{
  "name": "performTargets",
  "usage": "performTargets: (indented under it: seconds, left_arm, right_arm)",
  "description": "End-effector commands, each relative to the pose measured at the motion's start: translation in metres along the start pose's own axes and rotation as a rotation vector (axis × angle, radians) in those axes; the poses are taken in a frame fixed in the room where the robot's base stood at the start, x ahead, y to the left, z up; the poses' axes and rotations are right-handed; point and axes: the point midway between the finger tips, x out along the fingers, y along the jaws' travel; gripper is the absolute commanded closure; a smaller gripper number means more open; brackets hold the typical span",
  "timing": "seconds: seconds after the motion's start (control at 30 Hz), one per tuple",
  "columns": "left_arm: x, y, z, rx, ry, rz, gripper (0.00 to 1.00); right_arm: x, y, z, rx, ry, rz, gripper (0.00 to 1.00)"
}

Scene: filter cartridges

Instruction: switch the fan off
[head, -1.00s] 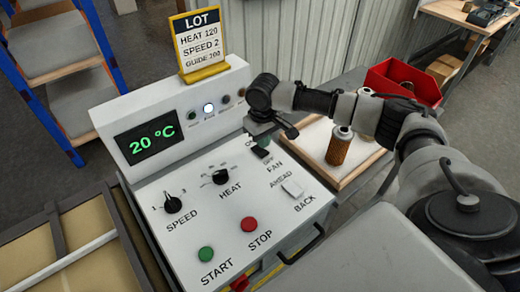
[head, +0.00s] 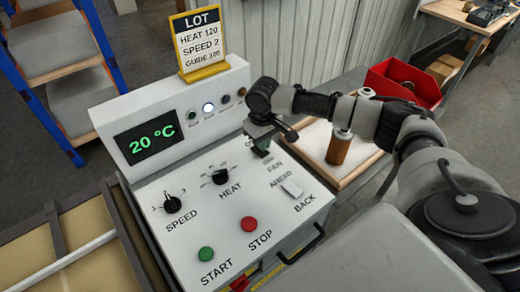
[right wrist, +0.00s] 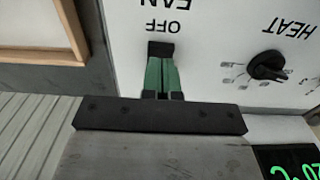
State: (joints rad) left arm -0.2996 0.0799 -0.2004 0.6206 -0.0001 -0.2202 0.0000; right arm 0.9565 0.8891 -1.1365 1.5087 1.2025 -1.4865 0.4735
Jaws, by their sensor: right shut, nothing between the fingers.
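The fan switch (right wrist: 160,49) is a small black piece on the white control panel, beside the OFF label in the right wrist view. The gripper hides it in the head view. My right gripper (right wrist: 161,72) has its green fingers closed together, with the tips right at the switch; I cannot tell whether they press on it. In the head view the right gripper (head: 262,150) points down at the panel above the FAN label. Nothing is held. I cannot tell which way the switch is set. My left gripper is not in view.
The control panel (head: 185,240) also has a SPEED knob (head: 173,204), a HEAT knob (head: 221,177), an AHEAD/BACK switch (head: 292,187), a green START button (head: 206,254) and a red STOP button (head: 249,224). A wooden tray (head: 352,177) with a brown cartridge (head: 338,149) lies to the right.

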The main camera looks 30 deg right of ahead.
Motion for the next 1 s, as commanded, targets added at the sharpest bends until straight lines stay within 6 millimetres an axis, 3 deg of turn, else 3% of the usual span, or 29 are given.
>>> performTargets:
  seconds: [1.0]
  left_arm:
    - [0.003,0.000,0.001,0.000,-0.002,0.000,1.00]
  right_arm:
    - [0.016,0.000,0.000,0.000,0.000,-0.001,1.00]
